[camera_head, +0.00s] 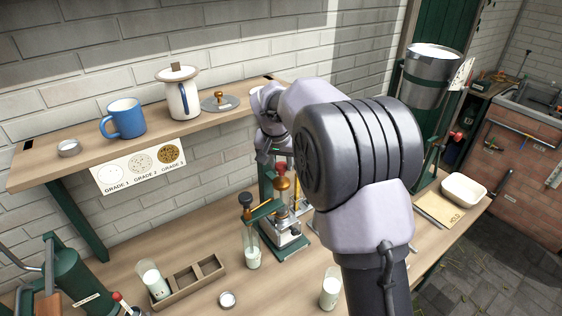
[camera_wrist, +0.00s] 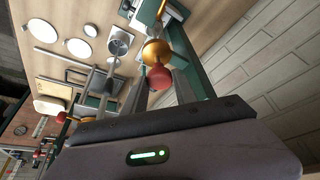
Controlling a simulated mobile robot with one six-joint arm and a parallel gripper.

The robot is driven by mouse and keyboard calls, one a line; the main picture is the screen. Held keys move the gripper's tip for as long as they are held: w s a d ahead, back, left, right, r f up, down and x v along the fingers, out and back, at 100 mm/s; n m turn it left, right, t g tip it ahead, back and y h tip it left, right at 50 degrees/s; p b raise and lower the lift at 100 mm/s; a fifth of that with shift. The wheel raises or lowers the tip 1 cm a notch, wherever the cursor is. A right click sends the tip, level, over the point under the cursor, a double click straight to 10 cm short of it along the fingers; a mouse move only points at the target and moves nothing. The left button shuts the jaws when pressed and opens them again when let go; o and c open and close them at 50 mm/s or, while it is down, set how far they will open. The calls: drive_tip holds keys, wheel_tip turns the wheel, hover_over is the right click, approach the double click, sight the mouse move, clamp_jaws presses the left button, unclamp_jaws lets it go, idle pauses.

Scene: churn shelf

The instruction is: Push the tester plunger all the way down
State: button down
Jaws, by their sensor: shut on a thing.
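The tester (camera_head: 284,232), with a green frame and metal base, stands upright on the bench below the shelf. Its plunger tops out in a red knob (camera_head: 281,167) above a copper-coloured dome (camera_head: 282,183). My gripper (camera_head: 277,156) reaches down from above, partly hidden by my arm, with its fingers at the red knob. In the wrist view the red knob (camera_wrist: 159,77) lies between the fingers of my gripper (camera_wrist: 160,84), with the golden dome (camera_wrist: 156,52) just beyond. The gripper is shut on the knob. The plunger's lower rod is hard to see.
Left of the tester stands a black-knobbed device with a milk tube (camera_head: 252,245). A wooden rack (camera_head: 198,282) and milk glasses (camera_head: 330,290) are in front. The shelf (camera_head: 60,155) above holds a blue mug (camera_head: 124,118) and a white pot (camera_head: 182,98). A white dish (camera_head: 463,190) sits at right.

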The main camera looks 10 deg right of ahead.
drive_tip(key=c, duration=1)
unclamp_jaws()
drive_tip(key=shift+f, duration=0.2)
drive_tip(key=p+v, duration=0.3)
drive_tip(key=v, duration=1.4)
drive_tip(key=shift+r+p, duration=0.25)
drive_tip(key=shift+p, duration=0.15)
drive_tip(key=s+f+y+b, duration=0.1)
drive_tip(key=s+f+b, duration=0.3)
drive_tip(key=s, duration=0.6)
drive_tip(key=s+a+f+t+y+b, duration=0.1)
drive_tip(key=s+f+b, duration=0.4)
drive_tip(key=s, duration=0.6)
drive_tip(key=s+f+y+b, duration=0.1)
drive_tip(key=s+f+b, duration=0.3)
drive_tip(key=s+f, duration=0.4)
drive_tip(key=s, duration=0.3)
drive_tip(key=shift+a+t+y, duration=0.25)
drive_tip(key=shift+t+y, duration=0.05)
drive_tip(key=shift+y, duration=0.1)
